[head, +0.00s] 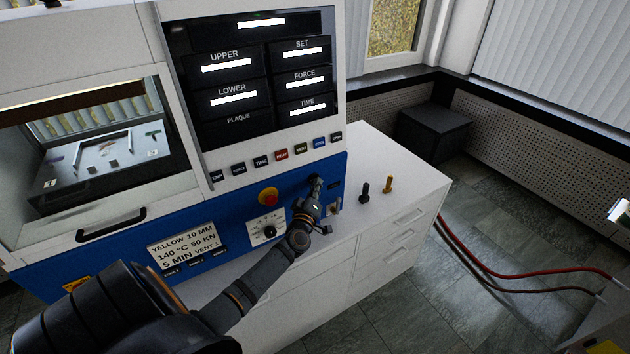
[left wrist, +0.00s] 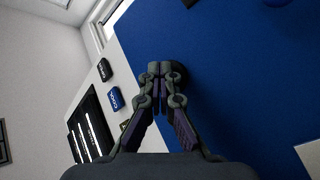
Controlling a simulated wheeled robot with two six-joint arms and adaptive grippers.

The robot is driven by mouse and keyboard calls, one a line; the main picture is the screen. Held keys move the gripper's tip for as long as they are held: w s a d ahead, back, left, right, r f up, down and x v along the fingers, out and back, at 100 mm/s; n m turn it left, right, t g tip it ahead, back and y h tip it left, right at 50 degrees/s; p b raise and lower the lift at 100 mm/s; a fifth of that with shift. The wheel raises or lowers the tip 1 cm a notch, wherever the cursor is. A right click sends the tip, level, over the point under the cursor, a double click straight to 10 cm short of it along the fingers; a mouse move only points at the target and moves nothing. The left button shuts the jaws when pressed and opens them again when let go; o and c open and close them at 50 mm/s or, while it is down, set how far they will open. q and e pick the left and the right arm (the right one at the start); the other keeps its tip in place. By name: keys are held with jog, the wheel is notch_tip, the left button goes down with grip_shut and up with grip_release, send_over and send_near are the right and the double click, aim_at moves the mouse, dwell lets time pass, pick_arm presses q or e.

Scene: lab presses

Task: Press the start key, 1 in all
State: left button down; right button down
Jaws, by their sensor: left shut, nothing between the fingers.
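The press's blue control panel (head: 200,225) runs below its display. My left gripper (head: 316,184) is shut and empty, with its fingertips at the right part of this panel. In the left wrist view the shut fingertips (left wrist: 160,68) are in front of a dark round part (left wrist: 181,73) on the blue panel. This part is mostly hidden, and I cannot tell whether it is the start key or whether the fingers touch it. No readable start label shows. My right gripper is not in view.
A row of small keys, including a red one (head: 282,155), is above.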

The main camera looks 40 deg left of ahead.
pick_arm(q)
jog(key=shift+d, duration=0.15)
jog(key=shift+s+d+p, duration=0.35)
jog(key=shift+d+p, duration=0.05)
jog(key=shift+d, duration=0.2)
jog(key=shift+d, duration=0.1)
jog(key=d, duration=0.1)
jog(key=s+d+p, duration=0.1)
jog(key=d, duration=0.1)
jog(key=s+d, duration=0.1)
jog(key=shift+d, duration=0.25)
dwell(0.6)
